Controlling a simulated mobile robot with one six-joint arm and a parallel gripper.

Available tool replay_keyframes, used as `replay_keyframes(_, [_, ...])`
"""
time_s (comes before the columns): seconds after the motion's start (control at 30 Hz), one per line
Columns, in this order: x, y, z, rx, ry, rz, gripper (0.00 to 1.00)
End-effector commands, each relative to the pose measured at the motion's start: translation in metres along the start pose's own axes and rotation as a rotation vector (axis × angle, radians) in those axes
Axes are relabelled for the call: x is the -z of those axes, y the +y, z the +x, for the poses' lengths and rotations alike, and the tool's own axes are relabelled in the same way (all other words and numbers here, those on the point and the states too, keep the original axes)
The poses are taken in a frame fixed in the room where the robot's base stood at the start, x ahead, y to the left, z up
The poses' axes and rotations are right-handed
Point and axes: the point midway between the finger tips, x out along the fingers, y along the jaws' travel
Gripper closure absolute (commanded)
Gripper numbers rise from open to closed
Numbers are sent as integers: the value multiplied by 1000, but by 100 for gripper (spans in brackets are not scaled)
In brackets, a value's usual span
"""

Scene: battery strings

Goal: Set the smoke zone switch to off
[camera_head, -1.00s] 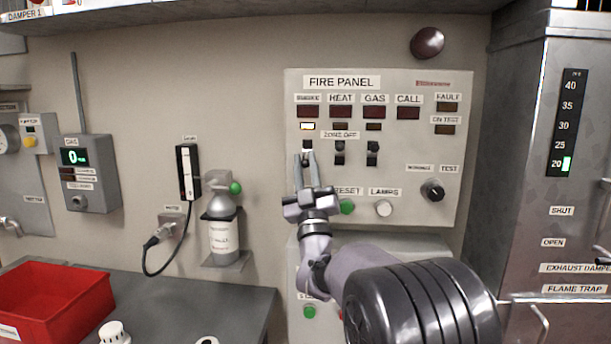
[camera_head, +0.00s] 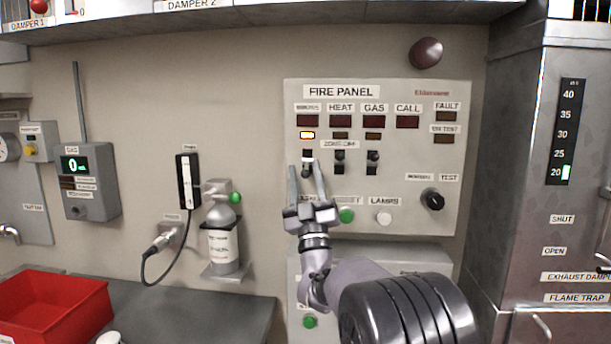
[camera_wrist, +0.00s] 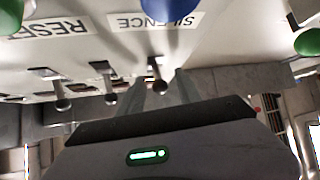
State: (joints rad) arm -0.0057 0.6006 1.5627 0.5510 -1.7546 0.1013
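The fire panel (camera_head: 300,220) is on the wall, with a row of three small toggle switches under the zone off label.
The heat switch (camera_head: 340,156) and gas switch (camera_head: 373,157) stand close to the right. A green reset button (camera_head: 346,216), white lamps button (camera_head: 384,217) and a black knob (camera_head: 432,200) are below. A grey bottle (camera_head: 223,240) stands left; a red bin (camera_head: 60,300) is lower left.

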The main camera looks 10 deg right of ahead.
Motion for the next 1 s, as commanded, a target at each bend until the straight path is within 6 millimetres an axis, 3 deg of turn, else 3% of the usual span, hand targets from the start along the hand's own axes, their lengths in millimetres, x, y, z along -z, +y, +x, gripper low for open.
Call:
replay_keyframes(0.23, [0,0,-3,0,0,0,59])
replay_keyframes(0.33, [-1,0,-17,0,-3,0,59])
replay_keyframes(0.73, [-2,0,-140,0,-7,1,59])
replay_keyframes(0.83, [-1,0,-159,-2,-3,0,59])
replay_keyframes(1.0, [0,0,-174,0,-2,0,59])
